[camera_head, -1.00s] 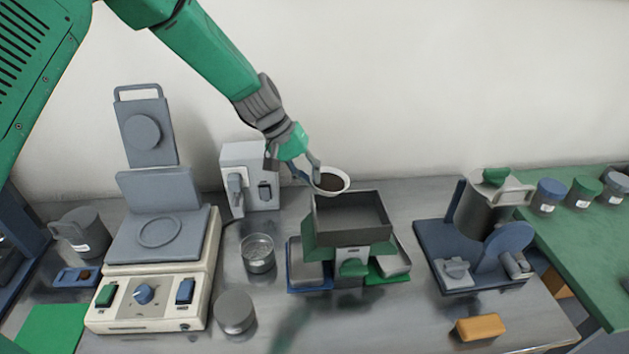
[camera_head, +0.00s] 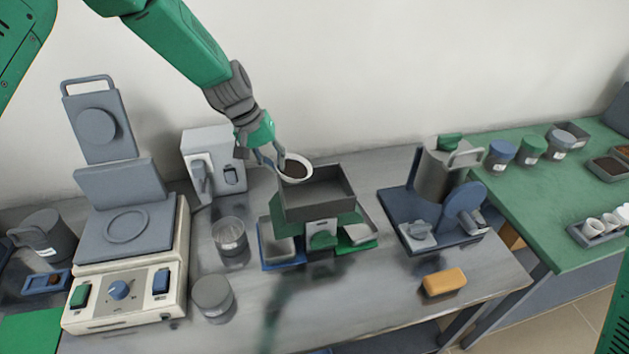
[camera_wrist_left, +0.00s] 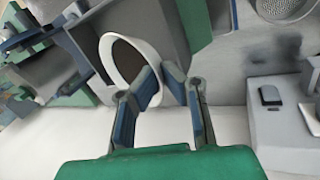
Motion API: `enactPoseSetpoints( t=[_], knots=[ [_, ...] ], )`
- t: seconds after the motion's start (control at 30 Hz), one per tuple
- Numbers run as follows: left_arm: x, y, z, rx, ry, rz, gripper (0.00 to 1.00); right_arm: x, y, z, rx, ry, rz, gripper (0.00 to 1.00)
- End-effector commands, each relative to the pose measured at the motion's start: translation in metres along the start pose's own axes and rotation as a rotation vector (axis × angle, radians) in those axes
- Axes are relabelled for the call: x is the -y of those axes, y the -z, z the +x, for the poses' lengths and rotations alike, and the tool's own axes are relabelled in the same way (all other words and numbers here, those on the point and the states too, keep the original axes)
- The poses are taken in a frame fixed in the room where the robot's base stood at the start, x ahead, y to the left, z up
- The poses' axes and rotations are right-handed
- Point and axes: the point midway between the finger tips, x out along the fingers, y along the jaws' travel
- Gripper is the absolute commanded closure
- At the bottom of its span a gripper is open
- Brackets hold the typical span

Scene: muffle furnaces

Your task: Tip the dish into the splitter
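The white dish (camera_head: 295,168) holds dark brown material and is at the back left corner of the splitter. My left gripper (camera_head: 280,161) is shut on the dish's rim and holds it above the bench, slightly tilted. In the left wrist view the dish (camera_wrist_left: 123,58) sits at the fingertips (camera_wrist_left: 152,88), beside the hopper wall. The splitter (camera_head: 318,218) has an open grey square hopper on a green body, with a pan on each side. The hopper's visible inside looks empty. My right gripper is not in view.
A cream heating press (camera_head: 125,280) and a glass jar (camera_head: 230,236) stand left of the splitter. A grey box device (camera_head: 213,165) is behind.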

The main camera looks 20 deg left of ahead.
Motion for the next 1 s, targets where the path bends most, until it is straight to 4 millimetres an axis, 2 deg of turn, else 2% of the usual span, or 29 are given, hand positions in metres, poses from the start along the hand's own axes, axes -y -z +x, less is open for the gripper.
enactPoseSetpoints(
  t=[1.0],
  knots=[
    [-0.01, -0.002, -0.015, -0.007, 0.183, 0.009, 1.0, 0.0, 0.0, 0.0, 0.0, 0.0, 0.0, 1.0]
  ],
)
